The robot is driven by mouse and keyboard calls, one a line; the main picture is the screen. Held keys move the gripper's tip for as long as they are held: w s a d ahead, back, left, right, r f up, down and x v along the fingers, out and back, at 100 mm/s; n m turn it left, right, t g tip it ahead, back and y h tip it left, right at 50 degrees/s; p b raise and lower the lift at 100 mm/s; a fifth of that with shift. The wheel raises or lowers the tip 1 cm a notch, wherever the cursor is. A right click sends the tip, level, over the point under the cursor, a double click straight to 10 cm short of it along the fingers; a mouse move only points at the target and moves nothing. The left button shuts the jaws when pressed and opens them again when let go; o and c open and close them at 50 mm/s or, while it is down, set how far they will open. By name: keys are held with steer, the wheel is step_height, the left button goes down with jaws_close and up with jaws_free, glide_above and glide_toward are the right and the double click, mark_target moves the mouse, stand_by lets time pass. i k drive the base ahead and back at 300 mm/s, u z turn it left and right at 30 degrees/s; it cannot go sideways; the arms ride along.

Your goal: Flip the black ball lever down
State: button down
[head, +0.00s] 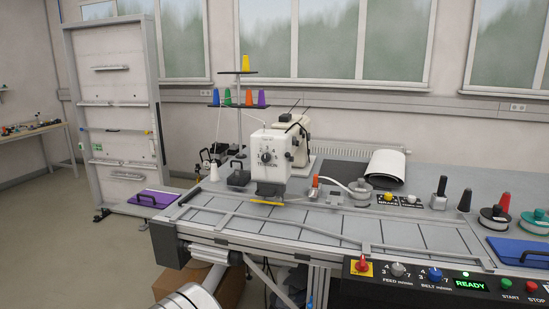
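I cannot surely pick out a black ball lever in the head view. An upright dark handle (440,187) stands on a small light base on the right of the bench, behind the worktop. It is too small to tell whether it ends in a ball. A white sewing machine (271,155) with a dark dial stands at the middle of the bench, and no ball lever can be made out on it. My gripper is not in view. A pale rounded part at the bottom left edge seems to be my own.
A control panel (440,280) with knobs, a green READY display and buttons runs along the front right. A thread stand (238,95) rises behind the machine. Cones and spools (495,215) stand at right. A grey frame (115,115) stands left; floor there is open.

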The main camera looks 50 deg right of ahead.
mark_target(287, 154)
steer(key=u, duration=1.6)
steer(key=k, duration=1.8)
steer(key=z, duration=1.35)
